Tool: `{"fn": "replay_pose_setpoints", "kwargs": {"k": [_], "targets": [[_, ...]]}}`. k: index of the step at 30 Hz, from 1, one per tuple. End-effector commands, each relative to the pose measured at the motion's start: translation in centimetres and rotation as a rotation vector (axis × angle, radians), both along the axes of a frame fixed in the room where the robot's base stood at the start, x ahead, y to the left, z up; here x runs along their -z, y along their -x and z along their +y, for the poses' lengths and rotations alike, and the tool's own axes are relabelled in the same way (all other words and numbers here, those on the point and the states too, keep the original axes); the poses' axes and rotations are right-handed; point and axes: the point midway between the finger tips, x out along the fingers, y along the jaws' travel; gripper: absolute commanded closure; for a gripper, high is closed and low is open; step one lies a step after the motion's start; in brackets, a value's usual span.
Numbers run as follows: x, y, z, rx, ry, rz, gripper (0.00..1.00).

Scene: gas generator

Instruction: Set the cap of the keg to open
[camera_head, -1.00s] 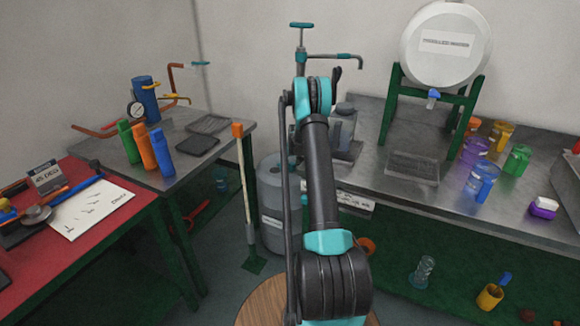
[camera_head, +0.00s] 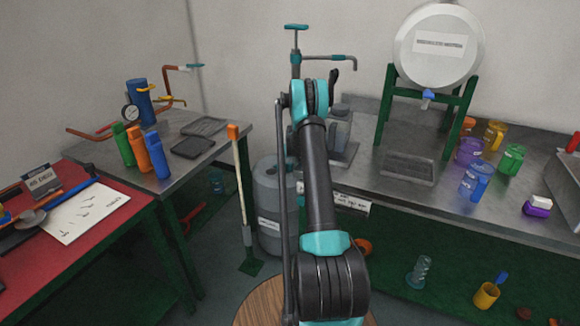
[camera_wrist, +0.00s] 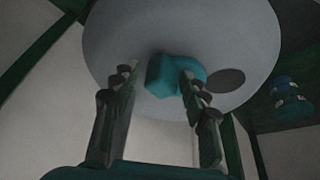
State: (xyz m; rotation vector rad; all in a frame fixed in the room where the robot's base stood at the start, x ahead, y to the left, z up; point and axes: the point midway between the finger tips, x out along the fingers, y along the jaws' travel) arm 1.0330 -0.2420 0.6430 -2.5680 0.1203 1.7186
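The keg, a grey cylinder (camera_head: 268,205) with a pale label, stands on the floor between the two benches in the head view, partly hidden by my arm. In the wrist view a round grey keg face (camera_wrist: 225,35) fills the upper middle, with a teal cap (camera_wrist: 170,76) on it and a dark oval spot at its right. My gripper (camera_wrist: 157,75) is open, its two fingers apart. The cap shows between and beyond the fingertips, and the right finger overlaps its edge. I cannot tell whether they touch. My gripper is hidden behind my arm in the head view.
A steel bench (camera_head: 420,205) on the right holds a white barrel (camera_head: 437,45) on a green stand and several coloured cups. A left bench (camera_head: 215,150) carries bottles and trays. A pole with an orange top (camera_head: 233,131) stands close left of the keg.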

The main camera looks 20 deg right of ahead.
Motion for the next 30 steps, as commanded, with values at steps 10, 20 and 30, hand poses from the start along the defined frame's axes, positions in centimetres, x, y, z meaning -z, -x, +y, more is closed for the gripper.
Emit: {"fn": "replay_pose_setpoints", "kwargs": {"k": [10, 20, 30], "targets": [[-2.0, 0.7, 0.2, -0.002, -0.001, -0.001, 0.55], [-7.7, 3.2, 0.3, 0.000, -0.001, 0.000, 0.55], [-10.9, 4.5, 0.3, 0.001, 0.000, 0.000, 0.55]]}}
